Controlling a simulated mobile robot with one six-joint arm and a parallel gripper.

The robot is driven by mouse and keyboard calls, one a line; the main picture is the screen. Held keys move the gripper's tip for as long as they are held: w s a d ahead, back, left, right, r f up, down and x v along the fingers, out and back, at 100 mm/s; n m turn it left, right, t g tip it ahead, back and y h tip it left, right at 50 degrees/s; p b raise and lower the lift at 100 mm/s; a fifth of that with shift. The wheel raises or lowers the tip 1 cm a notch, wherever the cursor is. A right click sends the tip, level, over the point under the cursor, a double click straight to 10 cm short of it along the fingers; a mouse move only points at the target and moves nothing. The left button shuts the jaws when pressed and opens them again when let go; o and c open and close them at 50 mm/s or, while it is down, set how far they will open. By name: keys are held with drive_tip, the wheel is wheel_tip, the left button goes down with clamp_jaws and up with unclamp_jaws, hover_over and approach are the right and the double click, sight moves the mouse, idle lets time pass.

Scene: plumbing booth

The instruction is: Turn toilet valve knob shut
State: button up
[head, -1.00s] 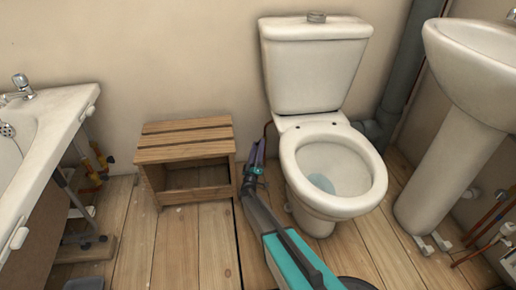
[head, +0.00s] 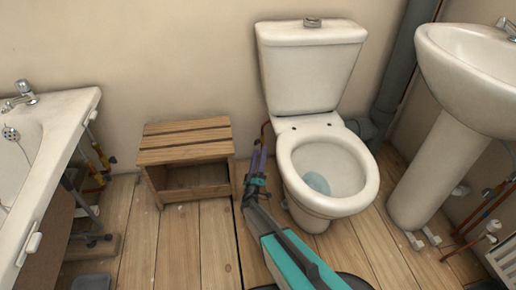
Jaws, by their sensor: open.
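The toilet (head: 311,60) stands against the back wall, right of the middle in the head view. A thin copper-coloured pipe (head: 264,128) shows beside its left edge, low down. I cannot make out the valve knob; my gripper and the toilet may hide it. My gripper (head: 259,150) is in the narrow gap between the wooden step stool and the toilet bowl, pointing at the back wall close to the pipe. Its purple fingers are small and partly overlap in this view. They are open, with nothing seen between them.
The wooden step stool (head: 186,139) stands close on the left of my gripper. The toilet bowl (head: 327,168) is close on the right. A bathtub (head: 66,123) is at far left and a pedestal sink (head: 438,175) at right. Plank floor (head: 217,240) is clear in front.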

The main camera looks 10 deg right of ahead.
sight(255, 144)
drive_tip(key=shift+s+r+p, duration=0.2)
drive_tip(key=shift+s+p, duration=0.6)
drive_tip(key=shift+s, duration=2.05)
drive_tip(key=w+a+f+n+g+y+p, duration=0.2)
drive_tip(key=a+f+n+y+p, duration=0.2)
drive_tip(key=f+n+p, duration=0.1)
wheel_tip(255, 144, down, 2)
drive_tip(key=shift+w+f+n+p, duration=0.3)
drive_tip(key=shift+n+p, duration=0.1)
drive_tip(key=shift+n, duration=0.2)
drive_tip(key=shift+w+r, duration=0.1)
drive_tip(key=b+x, duration=0.3)
drive_tip(key=x, duration=0.9)
drive_tip(key=shift+b+x, duration=0.3)
drive_tip(key=shift+x, duration=0.55)
